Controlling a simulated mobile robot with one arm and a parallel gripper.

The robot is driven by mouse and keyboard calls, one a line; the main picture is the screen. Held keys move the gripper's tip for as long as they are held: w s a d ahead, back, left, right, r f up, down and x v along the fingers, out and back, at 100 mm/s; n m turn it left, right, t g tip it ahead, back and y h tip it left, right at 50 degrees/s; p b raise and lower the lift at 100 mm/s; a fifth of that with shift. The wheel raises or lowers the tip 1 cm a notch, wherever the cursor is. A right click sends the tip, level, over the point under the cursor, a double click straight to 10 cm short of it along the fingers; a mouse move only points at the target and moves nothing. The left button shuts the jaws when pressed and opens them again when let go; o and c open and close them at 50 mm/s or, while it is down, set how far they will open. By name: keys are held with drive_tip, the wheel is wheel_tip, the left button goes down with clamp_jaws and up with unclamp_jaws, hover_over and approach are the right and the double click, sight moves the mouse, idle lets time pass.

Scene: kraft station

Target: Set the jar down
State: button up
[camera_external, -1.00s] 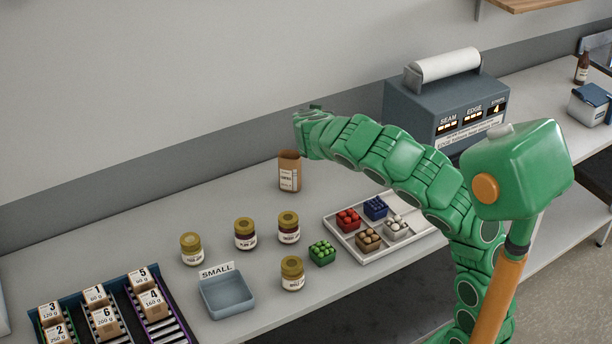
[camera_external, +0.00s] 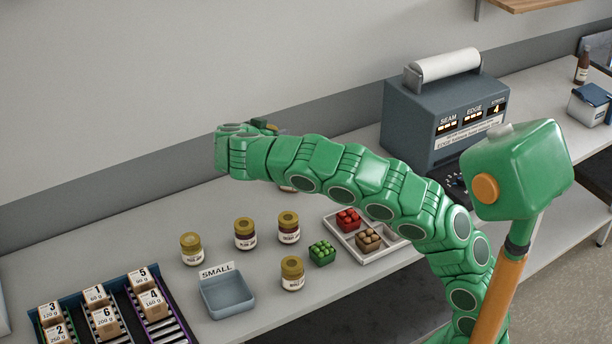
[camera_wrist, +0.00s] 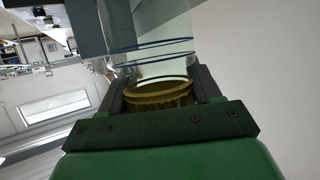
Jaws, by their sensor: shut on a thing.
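My gripper (camera_wrist: 158,84) is shut on a clear glass jar (camera_wrist: 150,48) with a gold lid (camera_wrist: 160,95), the lid between the fingers. In the external view my gripper is at the far end of the green arm, raised in front of the wall at the back of the bench (camera_external: 130,235). The held jar cannot be made out clearly there. Several gold-lidded jars stand upright on the bench: one (camera_external: 191,249) at the left, two (camera_external: 245,234) (camera_external: 288,228) behind, and one (camera_external: 292,273) in front.
A blue-grey tray marked SMALL (camera_external: 228,296) sits among the jars. My arm mostly hides a kraft bag (camera_external: 285,188). A sealing machine (camera_external: 430,115) stands at the back right.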

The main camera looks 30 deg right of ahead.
drive_tip(key=shift+s+a, duration=0.35)
drive_tip(key=shift+a, duration=0.3)
drive_tip(key=shift+s+a, duration=0.3)
drive_tip(key=shift+a, duration=0.35)
drive_tip(key=shift+a+f, duration=0.1)
drive_tip(key=shift+a, duration=0.05)
wheel_tip(320, 180, down, 10)
drive_tip(key=f, duration=0.1)
drive_tip(key=w+a+f, duration=0.3)
drive_tip(key=w+f, duration=0.6)
drive_tip(key=w, duration=0.4)
drive_tip(key=shift+a, duration=0.35)
drive_tip(key=shift+f, duration=0.15)
drive_tip(key=shift+w+f, duration=0.2)
drive_tip(key=shift+f, duration=1.45)
